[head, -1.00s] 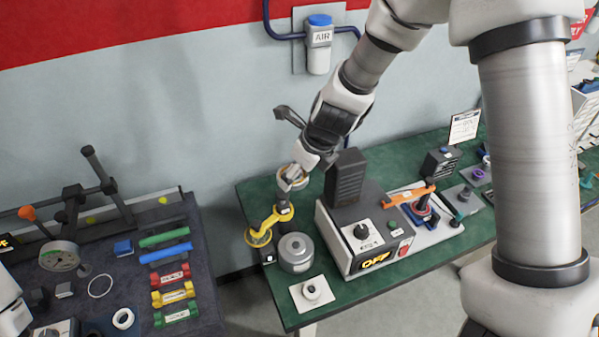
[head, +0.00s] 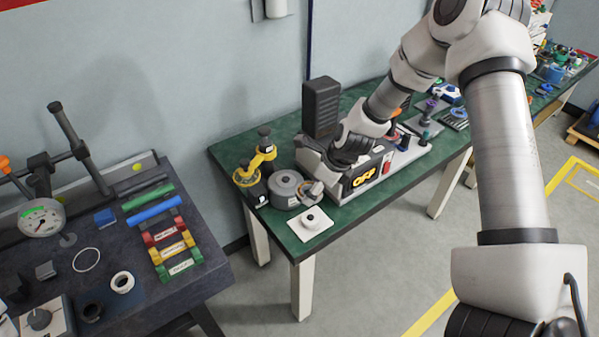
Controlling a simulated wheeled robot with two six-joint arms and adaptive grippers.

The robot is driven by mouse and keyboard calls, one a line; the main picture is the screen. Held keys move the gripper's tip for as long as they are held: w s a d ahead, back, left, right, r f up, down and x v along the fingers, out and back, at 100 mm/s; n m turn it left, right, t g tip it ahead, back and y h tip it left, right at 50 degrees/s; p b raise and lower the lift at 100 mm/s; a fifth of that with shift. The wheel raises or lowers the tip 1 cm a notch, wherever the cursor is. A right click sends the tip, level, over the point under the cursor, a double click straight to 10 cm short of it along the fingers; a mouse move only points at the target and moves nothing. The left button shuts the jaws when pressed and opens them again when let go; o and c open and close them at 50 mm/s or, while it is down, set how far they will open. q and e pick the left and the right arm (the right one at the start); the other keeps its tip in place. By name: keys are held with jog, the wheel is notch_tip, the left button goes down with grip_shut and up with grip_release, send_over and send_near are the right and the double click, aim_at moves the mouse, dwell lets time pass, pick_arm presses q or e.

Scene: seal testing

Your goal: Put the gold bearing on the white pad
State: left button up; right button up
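The white pad (head: 325,232) lies flat near the front left corner of the green table. A small white ring-shaped part with a dark centre (head: 311,219) sits on it. My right gripper (head: 313,195) is just behind and above the pad, beside the grey metal cylinder. It looks shut on the gold bearing (head: 311,187), a small tan-gold ring partly hidden by the fingers. The bearing appears apart from the pad. My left gripper is not in view.
The grey cylinder (head: 286,188) and a yellow-and-black fixture (head: 256,168) stand left of my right gripper. A control box marked OFF (head: 364,177) is close on its right. A dark bench (head: 120,322) with gauge and coloured bars is at left.

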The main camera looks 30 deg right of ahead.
aim_at(312, 216)
jog(key=shift+s+f, duration=0.2)
jog(key=shift+f, duration=0.35)
jog(key=shift+s+f, duration=0.15)
jog(key=shift+f, duration=0.35)
jog(key=shift+w+d+f, duration=0.1)
jog(key=shift+d, duration=0.1)
notch_tip(312, 216, down, 4)
jog(key=b, duration=0.4)
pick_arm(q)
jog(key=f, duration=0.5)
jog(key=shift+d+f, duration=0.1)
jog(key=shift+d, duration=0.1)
pick_arm(e)
jog(key=shift+w, duration=0.15)
jog(key=shift+d, duration=0.1)
pick_arm(q)
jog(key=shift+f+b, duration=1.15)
jog(key=shift+b, duration=0.2)
pick_arm(e)
jog(key=shift+f, duration=1.2)
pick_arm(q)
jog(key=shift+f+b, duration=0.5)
pick_arm(e)
jog(key=shift+f, duration=0.55)
